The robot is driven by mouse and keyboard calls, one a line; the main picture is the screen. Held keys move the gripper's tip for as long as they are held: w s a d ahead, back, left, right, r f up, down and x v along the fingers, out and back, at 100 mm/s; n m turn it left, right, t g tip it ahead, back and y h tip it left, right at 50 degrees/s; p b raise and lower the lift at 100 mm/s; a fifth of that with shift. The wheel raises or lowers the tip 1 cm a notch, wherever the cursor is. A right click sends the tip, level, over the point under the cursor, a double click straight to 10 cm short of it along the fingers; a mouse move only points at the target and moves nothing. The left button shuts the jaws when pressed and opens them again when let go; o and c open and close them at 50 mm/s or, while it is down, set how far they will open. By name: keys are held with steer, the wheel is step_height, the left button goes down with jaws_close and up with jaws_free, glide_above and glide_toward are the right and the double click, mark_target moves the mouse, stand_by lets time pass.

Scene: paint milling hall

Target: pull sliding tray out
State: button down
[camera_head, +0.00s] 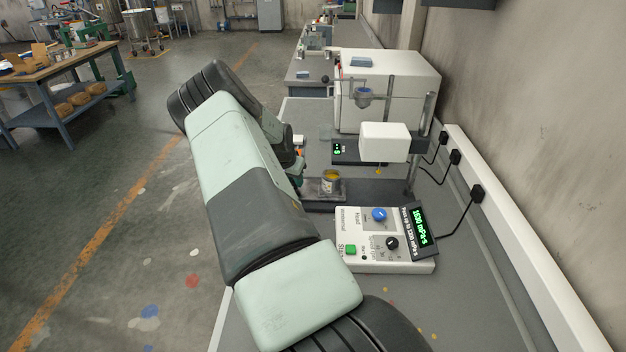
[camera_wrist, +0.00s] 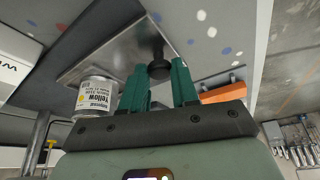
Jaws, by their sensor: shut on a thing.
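The sliding tray is a flat metal plate (camera_wrist: 112,50) with a black knob (camera_wrist: 158,68) at its edge in the wrist view. My gripper (camera_wrist: 160,82) has its two green fingers on either side of the knob, shut on it. In the head view my arm hides most of my gripper (camera_head: 301,168), which is at the left end of the tray (camera_head: 313,188).
A white control box (camera_head: 380,255) with knobs and a green-lit display (camera_head: 419,230) stands in front of the tray. A white instrument head (camera_head: 384,142) on a stand (camera_head: 413,165) overhangs to the right. A large white cabinet (camera_head: 400,90) is behind. Open floor (camera_head: 165,245) lies left.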

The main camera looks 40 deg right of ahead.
steer(key=shift+w+a, duration=0.2)
steer(key=c, duration=0.8)
jaws_free()
steer(key=shift+c, duration=0.2)
steer(key=shift+r, duration=0.1)
steer(key=v, duration=1)
steer(key=shift+a+r, duration=0.2)
steer(key=shift+r, duration=0.05)
steer(key=shift+r, duration=0.1)
